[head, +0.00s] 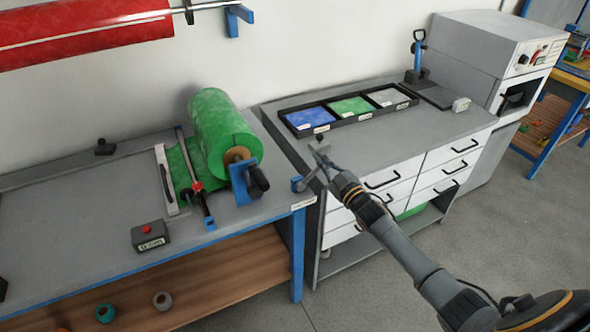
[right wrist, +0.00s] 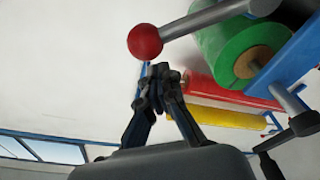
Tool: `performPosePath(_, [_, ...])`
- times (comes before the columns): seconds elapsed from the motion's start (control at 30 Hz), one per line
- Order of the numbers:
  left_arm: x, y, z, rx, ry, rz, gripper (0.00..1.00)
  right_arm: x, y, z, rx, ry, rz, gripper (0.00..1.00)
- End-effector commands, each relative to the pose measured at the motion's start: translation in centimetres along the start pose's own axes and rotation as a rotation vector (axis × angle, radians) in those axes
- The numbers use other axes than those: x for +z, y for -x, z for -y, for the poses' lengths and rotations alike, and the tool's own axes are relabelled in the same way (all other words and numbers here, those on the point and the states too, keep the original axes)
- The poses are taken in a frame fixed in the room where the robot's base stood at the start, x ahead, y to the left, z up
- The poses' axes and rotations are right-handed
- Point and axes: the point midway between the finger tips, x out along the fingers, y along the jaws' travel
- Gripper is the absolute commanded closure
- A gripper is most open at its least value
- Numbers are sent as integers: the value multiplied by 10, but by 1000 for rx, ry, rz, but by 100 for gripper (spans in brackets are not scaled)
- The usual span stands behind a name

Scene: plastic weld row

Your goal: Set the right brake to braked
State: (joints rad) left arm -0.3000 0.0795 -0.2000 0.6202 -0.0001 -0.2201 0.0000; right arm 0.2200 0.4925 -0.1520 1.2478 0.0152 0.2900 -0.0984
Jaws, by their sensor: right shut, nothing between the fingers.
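A green roll (head: 222,130) sits in a blue bracket (head: 243,182) on the left bench. A dark handle (head: 258,182) sticks out at the roll's near end. In the right wrist view, a red ball knob (right wrist: 145,41) on a grey rod shows close by, with the green roll (right wrist: 240,48) behind. I cannot tell for certain which part is the right brake or how it is set. My right gripper (head: 322,160) is right of the roll, near the bench corner. Its fingers (right wrist: 158,75) are shut and empty, below the red knob and apart from it in the picture.
A black tray (head: 349,119) with blue, green and grey sections lies on the drawer cabinet (head: 390,150). A control box with a red button (head: 150,235) stands on the left bench. A red wall roll (head: 85,30) hangs at upper left.

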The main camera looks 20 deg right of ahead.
Motion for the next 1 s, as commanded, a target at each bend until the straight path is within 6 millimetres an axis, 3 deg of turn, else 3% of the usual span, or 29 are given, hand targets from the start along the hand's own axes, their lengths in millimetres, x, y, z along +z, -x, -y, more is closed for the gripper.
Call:
performPosePath(0.33, [1, -10, 0, 0, 0, 0, 51, 14, 2, -5, 18, -123, 1, 100])
performPosePath(1.0, [1, -7, 0, 0, 0, 0, 51, 14, 2, -8, 20, -141, 5, 100])
